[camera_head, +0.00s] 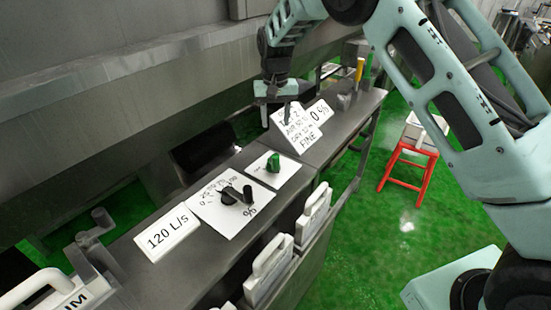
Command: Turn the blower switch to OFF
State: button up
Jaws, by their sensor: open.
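A green knob (273,163) stands on a small white plate on the grey metal bench; it looks like the blower switch, but its markings are too small to read. A black dial knob (237,195) sits on a larger white plate with a percent scale, nearer to me. My gripper (277,112) is open and empty, pointing down above the bench. In the picture it is above the green knob, apart from it, and close to the white text signs.
A "120 L/s" sign (167,232) lies left of the dial. White text signs (295,130) stand beyond the green knob. White-handled holders (268,268) line the bench's front side. A red stool (408,172) stands on the green floor at right. A grey metal wall rises behind the bench.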

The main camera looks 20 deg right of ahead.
aim_at(276, 154)
notch_tip(276, 154, down, 16)
jog(key=p, duration=0.4)
jog(key=shift+c, duration=0.4)
grip_shut()
